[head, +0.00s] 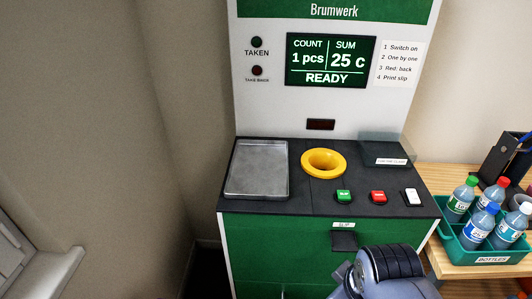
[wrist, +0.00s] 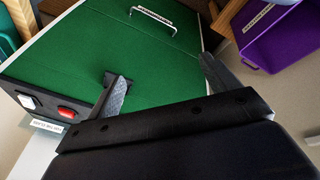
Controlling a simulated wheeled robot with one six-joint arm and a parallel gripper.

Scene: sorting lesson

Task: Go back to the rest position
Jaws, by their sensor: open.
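My gripper (wrist: 163,68) is open in the wrist view, with its two dark fingers spread and nothing between them. It is in front of the green front panel (wrist: 100,45) of the bottle machine, near the small dark slip outlet (wrist: 109,78). In the head view my wrist and arm (head: 385,272) are low in front of the machine's green panel (head: 270,250), just below the slip outlet (head: 344,241). The fingers are mostly hidden there.
The machine's black top holds a grey metal tray (head: 259,170), a yellow funnel ring (head: 323,163), and green, red and white buttons. Its screen (head: 331,61) reads 1 pcs, 25 c, READY. A teal bottle crate (head: 492,258) stands right. A purple bin (wrist: 270,45) shows in the wrist view.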

